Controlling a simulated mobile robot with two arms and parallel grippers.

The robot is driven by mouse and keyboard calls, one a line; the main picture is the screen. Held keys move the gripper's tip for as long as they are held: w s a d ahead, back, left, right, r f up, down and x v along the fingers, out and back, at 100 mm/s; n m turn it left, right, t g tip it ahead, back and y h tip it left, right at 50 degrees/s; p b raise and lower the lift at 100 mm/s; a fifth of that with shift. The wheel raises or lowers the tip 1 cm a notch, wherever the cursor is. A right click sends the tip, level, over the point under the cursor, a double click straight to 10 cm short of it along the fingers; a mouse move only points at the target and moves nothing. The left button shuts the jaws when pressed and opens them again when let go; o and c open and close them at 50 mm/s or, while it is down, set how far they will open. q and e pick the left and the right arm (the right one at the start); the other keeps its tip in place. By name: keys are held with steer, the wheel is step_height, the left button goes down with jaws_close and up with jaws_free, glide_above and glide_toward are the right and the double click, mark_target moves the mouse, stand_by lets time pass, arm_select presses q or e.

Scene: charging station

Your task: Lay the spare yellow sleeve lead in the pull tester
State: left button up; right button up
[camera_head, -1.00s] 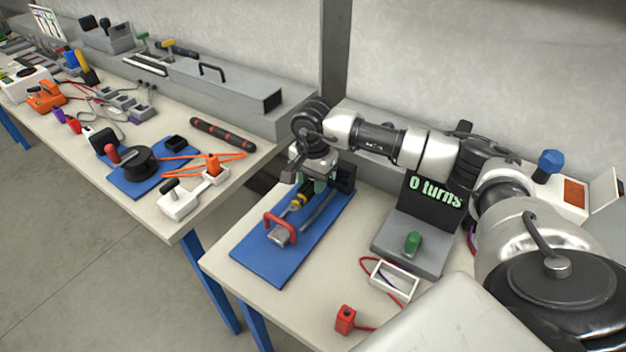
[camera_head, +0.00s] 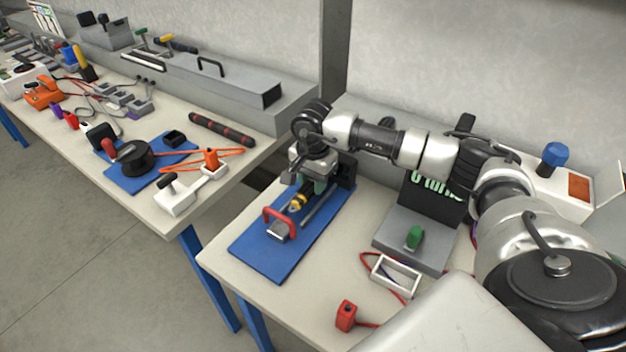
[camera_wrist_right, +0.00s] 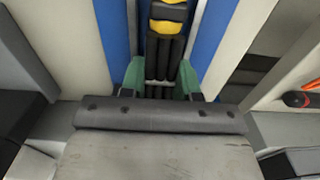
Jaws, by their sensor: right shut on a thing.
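The pull tester is a blue base plate (camera_head: 262,257) on the near table, with a red-handled clamp (camera_head: 281,218) at its near end and a black block at its far end. The yellow sleeve lead (camera_head: 299,203), banded yellow and black, lies lengthwise along the tester; whether it touches the bed cannot be told. My right gripper (camera_head: 318,187) is over the tester's far half, shut on the lead. The right wrist view shows its green fingers (camera_wrist_right: 162,80) either side of the lead's black strands, with the yellow band (camera_wrist_right: 167,12) beyond. My left gripper is not in view.
Right of the tester stands a grey turns counter (camera_head: 412,244) with a green knob. A white frame (camera_head: 395,276) with red wire and a red block (camera_head: 346,315) lie nearer. A second table (camera_head: 105,160) at left holds a cable reel (camera_head: 132,157) and several tools.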

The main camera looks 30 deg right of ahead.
steer(key=shift+f+b, duration=0.8)
steer(key=shift+f, duration=0.25)
steer(key=o, duration=0.9)
steer(key=shift+w+r, duration=0.1)
steer(key=shift+r, duration=0.35)
steer(key=shift+o, duration=0.8)
step_height(320, 180, up, 10)
steer(key=shift+f, duration=0.25)
steer(key=shift+r, duration=0.25)
